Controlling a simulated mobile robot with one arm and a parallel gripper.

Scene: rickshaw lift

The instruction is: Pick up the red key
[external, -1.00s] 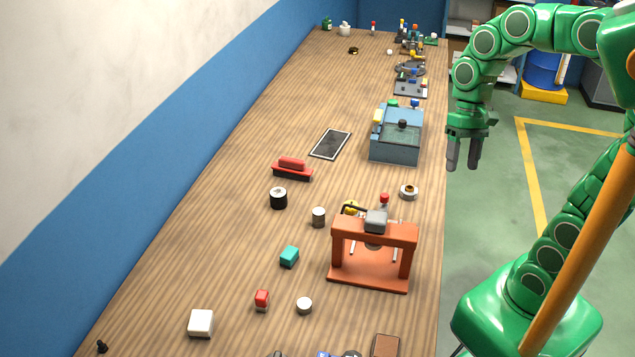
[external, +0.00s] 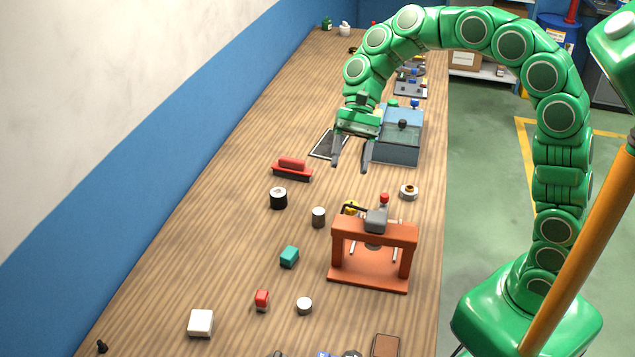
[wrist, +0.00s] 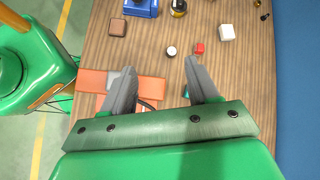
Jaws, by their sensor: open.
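A small red block with a grey lower part, which looks like the red key (external: 262,298), sits on the wooden table near its front in the external view. It also shows in the wrist view, beyond the right finger (wrist: 199,48). My gripper (external: 351,167) is open and empty, pointing down above the table, well behind the red key. In the wrist view the two fingers of my gripper (wrist: 160,68) are spread apart. Nothing is between the fingertips except table further away.
A white disc (external: 304,306) and white block (external: 201,323) flank the key. A red-and-black object (external: 292,168) lies further back. A blue-painted wall (external: 190,120) borders the left.

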